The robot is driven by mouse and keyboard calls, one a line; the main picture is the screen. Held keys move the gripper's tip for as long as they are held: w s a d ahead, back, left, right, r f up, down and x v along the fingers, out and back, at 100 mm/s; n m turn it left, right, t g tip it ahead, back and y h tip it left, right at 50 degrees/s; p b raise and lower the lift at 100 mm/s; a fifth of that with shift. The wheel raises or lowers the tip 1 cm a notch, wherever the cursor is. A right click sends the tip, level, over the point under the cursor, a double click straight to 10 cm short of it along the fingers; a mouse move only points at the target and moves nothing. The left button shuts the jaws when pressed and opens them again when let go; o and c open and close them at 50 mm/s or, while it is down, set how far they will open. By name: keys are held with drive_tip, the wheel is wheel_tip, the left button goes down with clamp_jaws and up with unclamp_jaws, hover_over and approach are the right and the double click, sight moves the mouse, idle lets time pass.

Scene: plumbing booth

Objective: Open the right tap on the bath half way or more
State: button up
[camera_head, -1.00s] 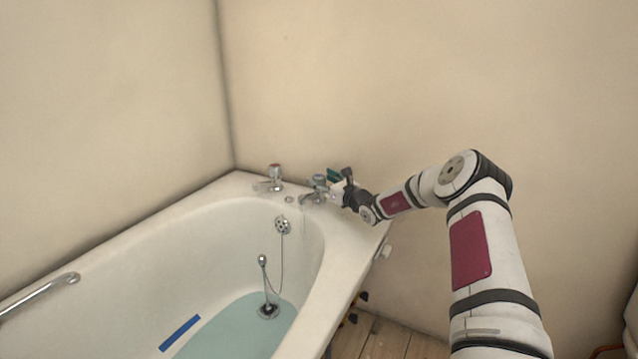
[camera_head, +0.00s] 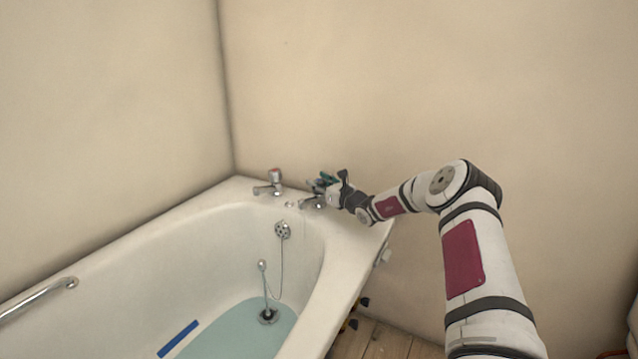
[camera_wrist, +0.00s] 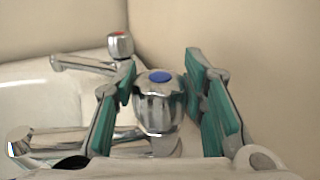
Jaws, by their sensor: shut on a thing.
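The right tap on the bath has a chrome handle with a blue cap (camera_wrist: 160,77) and a chrome spout (camera_head: 311,202) pointing over the bath. My gripper (camera_head: 324,183) is at this tap's handle. In the wrist view, its green-padded fingers (camera_wrist: 163,102) stand on both sides of the handle and are shut on it. A faint thin line hangs below the spout; I cannot tell if it is running water. The left tap, with a red cap (camera_head: 274,172), stands apart to the left and also shows in the wrist view (camera_wrist: 120,45).
The white bath (camera_head: 347,235) holds shallow bluish water (camera_head: 240,335). A plug chain (camera_head: 281,270) hangs inside it. Walls stand close behind the taps. Wooden floor (camera_head: 385,342) shows right of the bath.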

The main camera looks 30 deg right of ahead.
drive_tip(key=shift+r+n+y, duration=0.1)
drive_tip(key=shift+n+y, duration=0.3)
drive_tip(key=shift+y, duration=0.1)
drive_tip(key=shift+d+n+y, duration=0.1)
drive_tip(key=shift+n+y, duration=0.3)
drive_tip(key=shift+y, duration=0.3)
drive_tip(key=shift+n+g+y, duration=0.6)
drive_tip(key=shift+g+y, duration=0.1)
drive_tip(key=shift+y, duration=0.1)
drive_tip(key=o, duration=1.2)
drive_tip(key=v, duration=1.2)
